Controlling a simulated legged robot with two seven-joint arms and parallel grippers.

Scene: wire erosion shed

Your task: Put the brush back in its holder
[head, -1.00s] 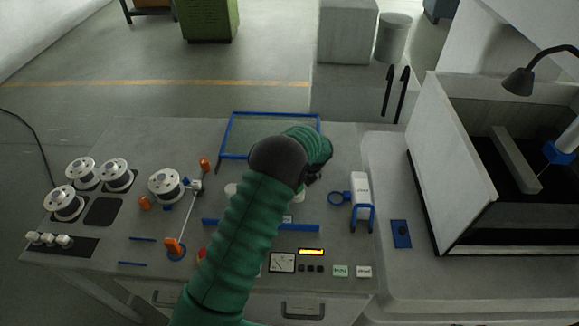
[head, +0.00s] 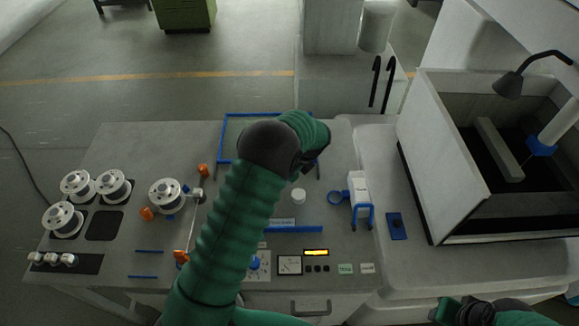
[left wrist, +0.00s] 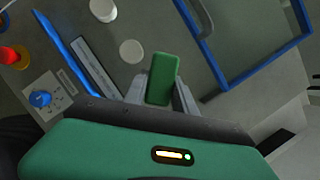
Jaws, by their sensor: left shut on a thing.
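My left gripper (left wrist: 160,90) is shut on a green block-shaped thing, which I take to be the brush (left wrist: 163,72); no bristles show. It is over the bench, and two pale round discs lie near it in the left wrist view. In the head view my left wrist hides most of the gripper and the brush.
White spools (head: 166,194) and orange knobs (head: 147,213) stand on the left of the grey bench (head: 110,150). A blue frame (head: 222,140) lies at the back. An open machine tank (head: 455,185) with a lamp (head: 508,84) stands at the right. The bench's front right holds gauges and buttons.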

